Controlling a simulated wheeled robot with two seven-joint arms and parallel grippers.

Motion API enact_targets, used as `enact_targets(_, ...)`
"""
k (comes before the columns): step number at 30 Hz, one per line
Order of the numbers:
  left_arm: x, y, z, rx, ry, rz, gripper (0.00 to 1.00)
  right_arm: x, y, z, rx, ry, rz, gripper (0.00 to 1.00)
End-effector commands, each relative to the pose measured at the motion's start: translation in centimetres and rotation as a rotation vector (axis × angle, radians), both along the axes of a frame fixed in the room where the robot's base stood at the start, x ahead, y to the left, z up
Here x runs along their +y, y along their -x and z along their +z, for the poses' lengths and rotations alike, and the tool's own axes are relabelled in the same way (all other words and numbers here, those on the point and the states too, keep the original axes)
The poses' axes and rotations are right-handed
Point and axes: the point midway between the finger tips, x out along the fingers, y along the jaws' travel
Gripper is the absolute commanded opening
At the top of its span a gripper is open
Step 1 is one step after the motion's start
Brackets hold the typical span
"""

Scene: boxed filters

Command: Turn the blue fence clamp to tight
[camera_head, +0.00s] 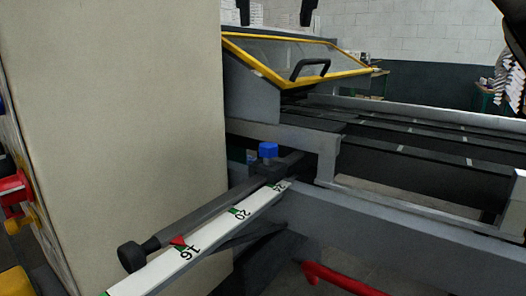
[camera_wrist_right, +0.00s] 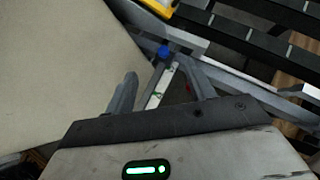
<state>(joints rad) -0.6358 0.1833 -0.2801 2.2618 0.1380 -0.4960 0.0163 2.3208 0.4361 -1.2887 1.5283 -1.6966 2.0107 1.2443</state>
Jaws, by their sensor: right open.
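The blue fence clamp (camera_head: 268,150) is a small blue knob on top of a dark fence bar (camera_head: 215,205) in the head view. In the right wrist view the blue clamp (camera_wrist_right: 164,52) shows just beyond the fingertips, near the middle. My right gripper (camera_wrist_right: 160,74) is open, with a finger on each side of the view and nothing between them; the clamp looks apart from both. Whether the clamp sits tight or loose cannot be told. My left gripper is not in view.
A white scale (camera_head: 215,232) with green marks and a red pointer (camera_head: 178,241) runs beside the bar, which ends in a black knob (camera_head: 132,257). A large beige panel (camera_head: 120,110) stands close at left. A yellow-edged clear guard (camera_head: 300,60) rises behind. A red handle (camera_head: 335,278) is low in front.

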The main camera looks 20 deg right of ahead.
Motion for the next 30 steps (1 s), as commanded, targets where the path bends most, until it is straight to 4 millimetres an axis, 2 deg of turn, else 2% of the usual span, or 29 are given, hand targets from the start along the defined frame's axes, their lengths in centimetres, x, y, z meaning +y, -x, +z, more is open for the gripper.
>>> enact_targets(1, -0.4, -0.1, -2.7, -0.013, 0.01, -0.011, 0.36, 0.0, 0.0, -3.4, 0.0, 0.0, 0.0, 0.54)
enact_targets(6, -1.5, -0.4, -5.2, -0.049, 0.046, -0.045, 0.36, 0.0, 0.0, -8.2, 0.0, -0.001, 0.001, 0.54)
enact_targets(9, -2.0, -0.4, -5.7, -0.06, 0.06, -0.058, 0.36, 0.0, 0.0, -9.5, 0.0, -0.001, 0.001, 0.54)
enact_targets(17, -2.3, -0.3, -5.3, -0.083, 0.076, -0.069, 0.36, -0.2, -1.0, -11.0, 0.004, -0.002, 0.001, 0.54)
enact_targets(30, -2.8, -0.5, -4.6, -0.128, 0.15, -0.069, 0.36, -2.0, -7.2, -17.5, 0.004, -0.001, -0.001, 0.54)
